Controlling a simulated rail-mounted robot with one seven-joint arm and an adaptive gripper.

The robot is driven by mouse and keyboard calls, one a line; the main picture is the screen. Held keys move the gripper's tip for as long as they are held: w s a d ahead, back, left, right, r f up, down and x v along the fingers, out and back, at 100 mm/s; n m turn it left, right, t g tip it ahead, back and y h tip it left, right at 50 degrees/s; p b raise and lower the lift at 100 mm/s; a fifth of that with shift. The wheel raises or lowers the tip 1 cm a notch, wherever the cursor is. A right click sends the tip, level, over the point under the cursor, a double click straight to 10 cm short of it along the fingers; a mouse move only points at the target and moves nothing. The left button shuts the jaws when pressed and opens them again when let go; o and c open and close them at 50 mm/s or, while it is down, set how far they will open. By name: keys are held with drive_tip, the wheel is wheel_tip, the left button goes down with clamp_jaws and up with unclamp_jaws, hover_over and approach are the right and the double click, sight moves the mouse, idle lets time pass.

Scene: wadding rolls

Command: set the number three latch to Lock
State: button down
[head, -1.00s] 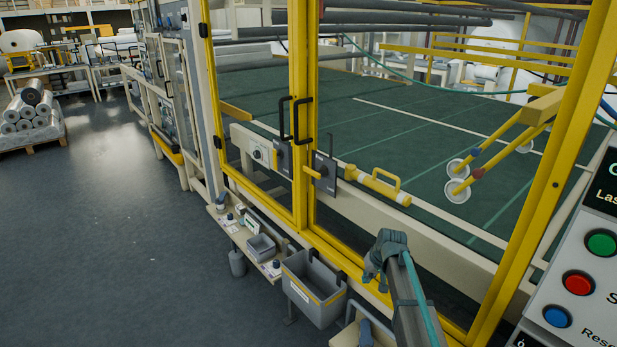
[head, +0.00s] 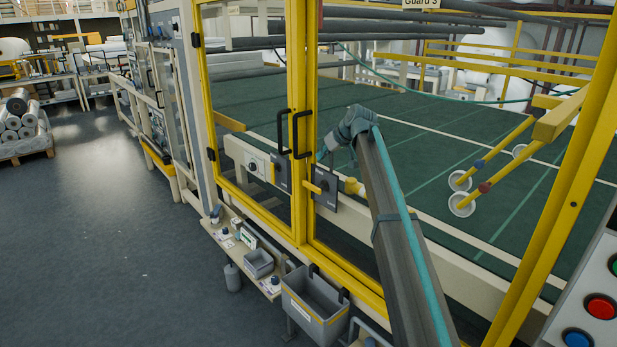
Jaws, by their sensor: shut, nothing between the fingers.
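The guard latch (head: 325,191) is a dark plate with a yellow bar, low on the right-hand yellow-framed door beside the middle posts. The bar reaches left across the post; its lettering is too small to read. A sign reading "Guard 3" (head: 421,3) is cut off at the top edge. My gripper (head: 324,152) is shut and empty. It appears above the latch in the picture, just right of the black door handles; its depth from them is unclear. My forearm hides part of the yellow-handled piece right of the latch.
Two black pull handles (head: 302,134) stand out from the doors. A grey bin (head: 314,306) and a small shelf with items (head: 240,247) stick out below. A control panel with red (head: 601,307) and blue buttons is at the right edge.

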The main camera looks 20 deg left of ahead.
idle(0.3)
drive_tip(key=p, duration=0.3)
hover_over(305, 181)
drive_tip(key=s+d, duration=0.1)
drive_tip(key=d, duration=0.1)
wheel_tip(305, 181, down, 7)
drive_tip(key=shift+d+r, duration=0.15)
drive_tip(key=shift+r, duration=0.05)
wheel_tip(305, 181, down, 3)
drive_tip(key=shift+f+p, duration=0.15)
drive_tip(key=shift+p, duration=0.2)
drive_tip(key=shift+f, duration=0.65)
drive_tip(key=shift+h, duration=0.3)
